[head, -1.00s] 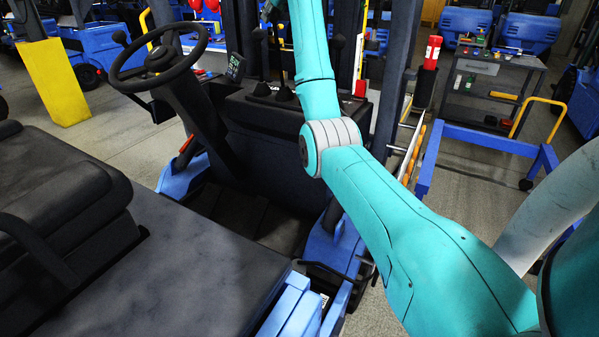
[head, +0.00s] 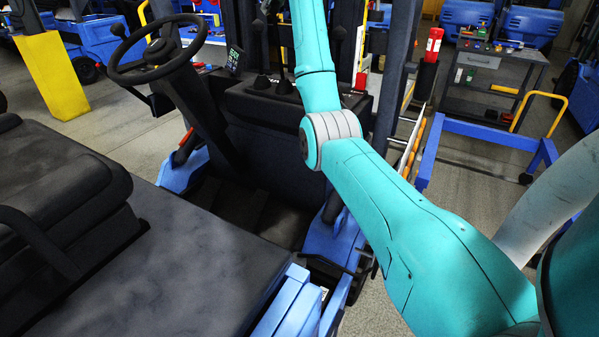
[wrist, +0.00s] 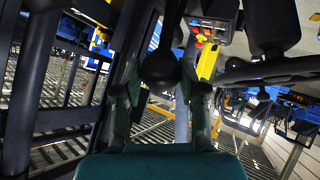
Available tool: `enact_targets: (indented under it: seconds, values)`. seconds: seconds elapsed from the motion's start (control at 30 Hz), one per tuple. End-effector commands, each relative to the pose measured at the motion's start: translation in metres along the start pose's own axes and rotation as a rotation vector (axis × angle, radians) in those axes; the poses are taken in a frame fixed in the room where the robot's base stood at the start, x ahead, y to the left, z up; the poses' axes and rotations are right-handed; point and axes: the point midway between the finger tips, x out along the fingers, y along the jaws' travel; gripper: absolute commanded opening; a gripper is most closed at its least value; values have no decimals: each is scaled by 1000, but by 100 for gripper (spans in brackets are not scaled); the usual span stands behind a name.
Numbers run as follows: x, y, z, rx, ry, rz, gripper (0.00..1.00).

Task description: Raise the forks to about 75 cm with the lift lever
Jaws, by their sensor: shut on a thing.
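In the wrist view, my gripper (wrist: 160,103) has a finger on each side of a round black lever knob (wrist: 160,70) and is shut on it. The black lever shaft (wrist: 171,28) runs up from the knob in that picture. Black levers rise from boots on the dark console, and one knob (head: 257,25) shows left of my arm.
The seat (head: 60,200) is at the left. Mast uprights (head: 400,75) rise just right of my arm. A blue cart frame (head: 490,132) stands further right.

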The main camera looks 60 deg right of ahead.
Motion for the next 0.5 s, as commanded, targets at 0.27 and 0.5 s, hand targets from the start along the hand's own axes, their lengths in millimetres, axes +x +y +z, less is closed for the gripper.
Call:
enact_targets:
  seconds: [0.27,0.5]
  values:
    - [6,10,2,2,-9,0,22]
    - [8,14,0,0,-5,0,22]
